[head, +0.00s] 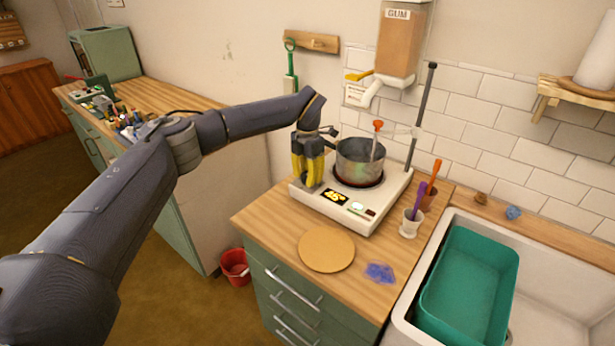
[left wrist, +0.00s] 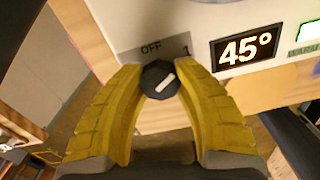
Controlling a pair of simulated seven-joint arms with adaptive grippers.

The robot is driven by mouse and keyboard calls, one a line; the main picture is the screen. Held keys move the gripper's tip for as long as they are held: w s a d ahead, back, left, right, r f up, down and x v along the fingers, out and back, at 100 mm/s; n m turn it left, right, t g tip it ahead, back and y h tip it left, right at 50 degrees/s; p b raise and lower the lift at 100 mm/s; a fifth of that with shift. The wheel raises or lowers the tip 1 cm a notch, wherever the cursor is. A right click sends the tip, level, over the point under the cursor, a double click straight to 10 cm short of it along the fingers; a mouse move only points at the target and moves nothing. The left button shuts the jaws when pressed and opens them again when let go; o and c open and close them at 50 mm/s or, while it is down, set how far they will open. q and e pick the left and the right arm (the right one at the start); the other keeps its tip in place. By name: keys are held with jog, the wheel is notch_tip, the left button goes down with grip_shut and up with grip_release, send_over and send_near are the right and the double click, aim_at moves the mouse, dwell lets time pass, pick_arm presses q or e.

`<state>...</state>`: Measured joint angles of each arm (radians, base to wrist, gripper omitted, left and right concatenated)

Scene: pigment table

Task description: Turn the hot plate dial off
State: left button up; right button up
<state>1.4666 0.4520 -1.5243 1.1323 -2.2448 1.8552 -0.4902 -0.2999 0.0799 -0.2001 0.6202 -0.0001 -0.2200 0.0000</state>
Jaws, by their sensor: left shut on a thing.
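The white hot plate (head: 384,206) stands on the wooden counter with a steel pot (head: 361,158) on its round burner. Its display (left wrist: 247,47) reads 45°. The black dial (left wrist: 159,79) sits on the front left corner, below the printed marks OFF and 1. The white line on the dial slants up to the right, toward the 1 side. My left gripper (head: 309,182) comes down over that corner, with its yellow fingers shut on the dial. The fingers hide the dial in the head view. My right gripper is not in view.
A round wooden board (head: 326,250) and a blue crumpled thing (head: 380,273) lie in front of the hot plate. A white cup (head: 411,226) with a purple tool stands to its right. A sink with a teal tub (head: 464,290) is further right.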

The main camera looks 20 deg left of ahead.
aim_at(307, 174)
pick_arm(q)
jog(key=n, duration=0.5)
jog(key=shift+n, duration=0.4)
jog(key=n, duration=0.5)
jog(key=shift+n, duration=0.3)
jog(key=o, duration=1.3)
jog(key=shift+o, duration=0.2)
notch_tip(307, 174, up, 12)
